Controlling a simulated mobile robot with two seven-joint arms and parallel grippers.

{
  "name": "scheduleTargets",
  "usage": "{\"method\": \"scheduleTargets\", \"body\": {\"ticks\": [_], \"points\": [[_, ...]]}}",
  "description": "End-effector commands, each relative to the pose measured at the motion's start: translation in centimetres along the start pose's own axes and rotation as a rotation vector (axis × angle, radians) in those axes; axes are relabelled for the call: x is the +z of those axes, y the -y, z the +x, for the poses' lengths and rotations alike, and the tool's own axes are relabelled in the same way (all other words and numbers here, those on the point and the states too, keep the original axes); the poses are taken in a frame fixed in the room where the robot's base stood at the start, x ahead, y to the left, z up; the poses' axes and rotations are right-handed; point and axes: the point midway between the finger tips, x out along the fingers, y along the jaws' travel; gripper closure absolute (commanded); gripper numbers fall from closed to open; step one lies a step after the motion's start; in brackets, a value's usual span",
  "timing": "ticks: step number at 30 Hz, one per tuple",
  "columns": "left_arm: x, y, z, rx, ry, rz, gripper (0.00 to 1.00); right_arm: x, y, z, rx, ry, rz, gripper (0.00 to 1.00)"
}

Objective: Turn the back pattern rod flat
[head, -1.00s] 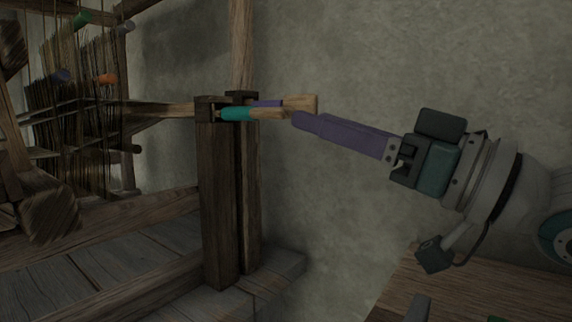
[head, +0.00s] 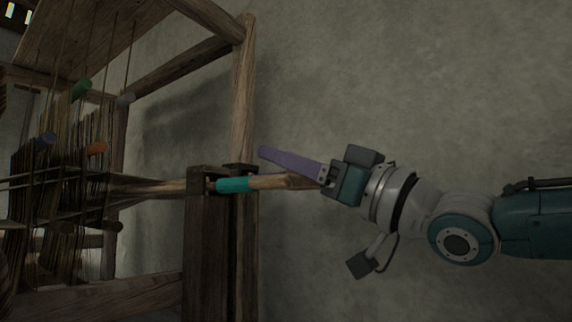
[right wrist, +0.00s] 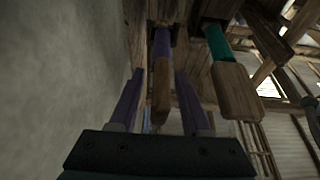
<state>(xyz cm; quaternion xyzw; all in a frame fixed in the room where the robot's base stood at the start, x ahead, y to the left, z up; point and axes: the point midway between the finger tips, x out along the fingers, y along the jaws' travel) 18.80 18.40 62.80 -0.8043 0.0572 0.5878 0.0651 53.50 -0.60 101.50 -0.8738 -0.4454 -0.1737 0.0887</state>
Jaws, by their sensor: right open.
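The back pattern rod (right wrist: 161,45) has a purple band and a wooden paddle handle, which shows its narrow side in the right wrist view. In the head view it is mostly hidden behind the front rod. The front rod (head: 234,185) has a teal band; its handle looks broad in the right wrist view (right wrist: 236,90). My right gripper (head: 268,157) is open at the rod ends. In the right wrist view its purple fingers (right wrist: 158,82) stand on either side of the back rod's handle, with gaps visible. My left gripper is out of view.
Both rods come out of slots in a dark wooden post (head: 208,240). The loom frame (head: 243,90) and its threads with coloured pegs (head: 82,88) stand to the left. A plain wall lies close behind. The teal rod is close beside my right gripper.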

Motion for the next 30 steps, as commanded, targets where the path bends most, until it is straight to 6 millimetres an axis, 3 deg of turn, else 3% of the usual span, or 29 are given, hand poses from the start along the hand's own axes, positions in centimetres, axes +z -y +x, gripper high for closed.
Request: {"method": "scheduleTargets", "body": {"ticks": [8, 20, 30], "points": [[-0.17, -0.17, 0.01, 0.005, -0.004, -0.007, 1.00, -0.02, -0.02, 0.16, 0.001, 0.000, 0.000, 0.54], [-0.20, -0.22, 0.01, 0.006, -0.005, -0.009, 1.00, -0.01, 0.00, 0.14, 0.000, 0.000, 0.000, 0.99], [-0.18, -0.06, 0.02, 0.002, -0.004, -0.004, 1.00, 0.00, 0.00, 0.13, 0.000, 0.000, 0.000, 1.00]]}}
